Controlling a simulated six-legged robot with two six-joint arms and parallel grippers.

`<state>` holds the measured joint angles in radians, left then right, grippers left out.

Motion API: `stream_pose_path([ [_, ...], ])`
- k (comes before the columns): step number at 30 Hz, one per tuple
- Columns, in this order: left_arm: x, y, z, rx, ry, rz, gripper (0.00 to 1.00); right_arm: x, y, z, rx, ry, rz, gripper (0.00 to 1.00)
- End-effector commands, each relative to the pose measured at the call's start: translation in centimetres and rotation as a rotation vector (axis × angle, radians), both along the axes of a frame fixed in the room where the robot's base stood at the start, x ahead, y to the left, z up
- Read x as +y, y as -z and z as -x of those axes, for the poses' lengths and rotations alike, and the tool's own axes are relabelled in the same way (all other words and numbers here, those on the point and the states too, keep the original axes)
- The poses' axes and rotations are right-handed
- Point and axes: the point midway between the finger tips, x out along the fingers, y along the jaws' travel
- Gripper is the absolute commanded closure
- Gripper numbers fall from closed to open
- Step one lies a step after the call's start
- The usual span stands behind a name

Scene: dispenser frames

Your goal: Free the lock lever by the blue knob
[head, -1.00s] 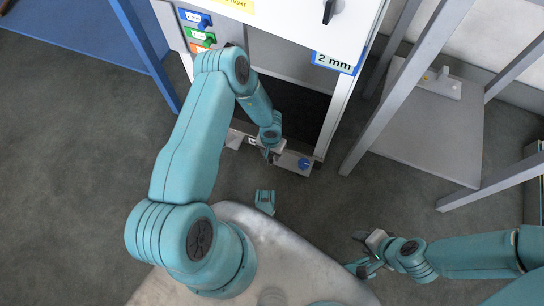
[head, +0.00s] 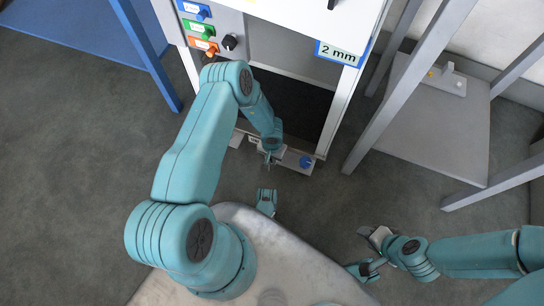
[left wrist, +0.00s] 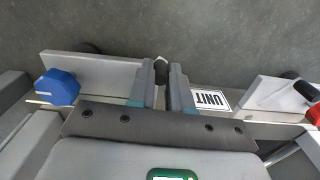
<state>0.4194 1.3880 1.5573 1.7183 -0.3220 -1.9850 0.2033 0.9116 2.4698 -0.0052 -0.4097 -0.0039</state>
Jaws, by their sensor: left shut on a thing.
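The blue knob (head: 306,161) sits on a grey plate at the low front of the white dispenser; it also shows at the left of the left wrist view (left wrist: 57,87). My left gripper (head: 268,160) is just left of the knob in the head view. In the left wrist view its fingers (left wrist: 161,88) are closed around a small dark upright lever (left wrist: 161,70), apart from the blue knob. Most of this lever is hidden by the fingers. My right gripper (head: 368,252) is at the lower right, away from the dispenser; its opening is unclear.
A UNIT label (left wrist: 211,98) lies right of the left fingers. Beyond it are a red knob (left wrist: 315,114) and another black lever (left wrist: 306,90). The dispenser carries a 2 mm sign (head: 340,53). A grey-legged frame with a shelf (head: 430,130) stands at right. Floor in front is clear.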

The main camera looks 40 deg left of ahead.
Motion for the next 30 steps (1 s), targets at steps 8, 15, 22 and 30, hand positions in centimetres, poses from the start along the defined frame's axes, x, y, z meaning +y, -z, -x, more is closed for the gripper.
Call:
stream_pose_path([
  [8,-0.3,0.0,0.0,0.000,-0.056,-0.001,1.00,0.0,0.2,-0.1,-0.002,0.001,0.000,0.57],
  [15,-1.2,0.0,0.1,-0.002,-0.217,0.000,1.00,-0.1,0.5,-0.3,-0.010,0.001,0.002,0.57],
  [22,-2.4,0.0,0.0,-0.002,-0.432,0.001,1.00,-0.1,0.8,-0.5,-0.017,0.002,0.003,0.57],
  [30,-3.7,0.0,-0.4,-0.003,-0.683,0.001,1.00,-0.1,1.0,-0.7,-0.024,0.003,0.004,0.57],
])
